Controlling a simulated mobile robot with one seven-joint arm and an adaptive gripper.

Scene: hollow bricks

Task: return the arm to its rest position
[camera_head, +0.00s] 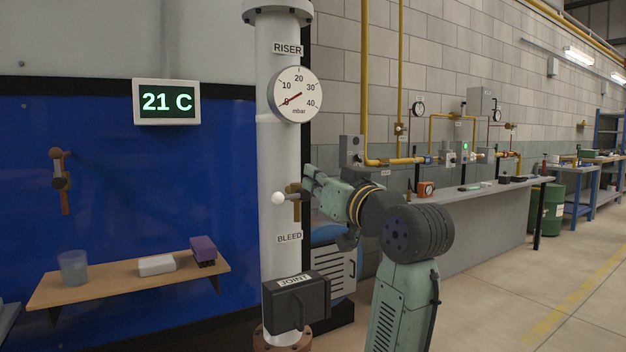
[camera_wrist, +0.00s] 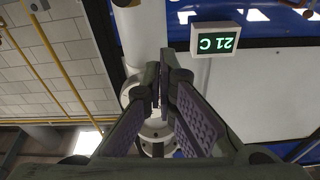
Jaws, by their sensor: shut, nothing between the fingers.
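My arm reaches in from the lower right in the head view, with my gripper (camera_head: 307,184) beside the white riser pipe (camera_head: 279,148). In the wrist view the two dark fingers of my gripper (camera_wrist: 162,77) come together at their tips, with nothing between them. A brass bleed valve (camera_head: 296,204) with a white ball knob (camera_head: 278,198) sits on the pipe right by the fingers. I cannot tell whether they touch it. The white pipe (camera_wrist: 141,35) is behind the fingers in the wrist view.
The pipe carries a round gauge (camera_head: 295,94) above and a dark box (camera_head: 296,303) below. A grey bench (camera_head: 473,231) lies behind my arm. Floor at right is clear.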

